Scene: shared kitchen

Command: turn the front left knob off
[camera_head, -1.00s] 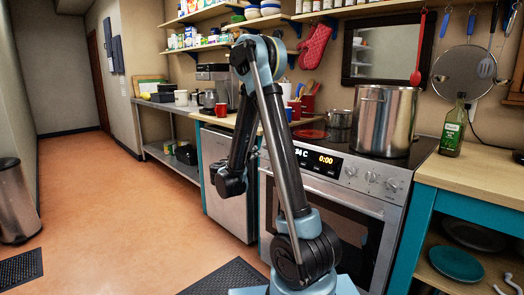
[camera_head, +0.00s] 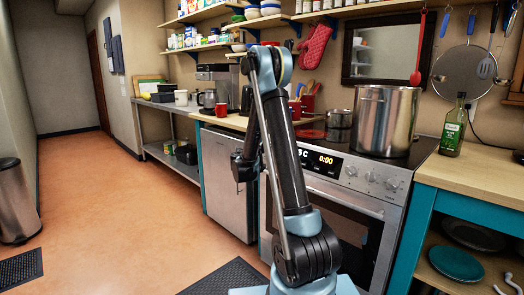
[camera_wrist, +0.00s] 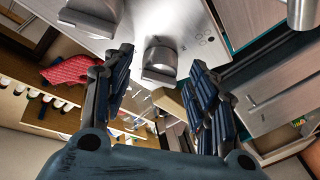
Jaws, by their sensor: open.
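The stove (camera_head: 365,210) stands in front of me, with its display (camera_head: 325,162) and a row of knobs (camera_head: 372,177) on the right of the panel. My arm covers the panel's left part in the head view. In the wrist view, which is turned over, a metal knob (camera_wrist: 160,57) on the pale panel lies between my fingertips in the picture. A second knob (camera_wrist: 92,17) is at upper left. My gripper (camera_wrist: 161,66) is open and empty; the gap in depth to the knob is not clear. The fingers are hidden in the head view.
A tall steel pot (camera_head: 385,120) stands on the stovetop. A green bottle (camera_head: 452,127) stands on the right counter (camera_head: 475,172). A red mitt (camera_head: 315,45) hangs above. Open floor (camera_head: 110,220) lies to the left.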

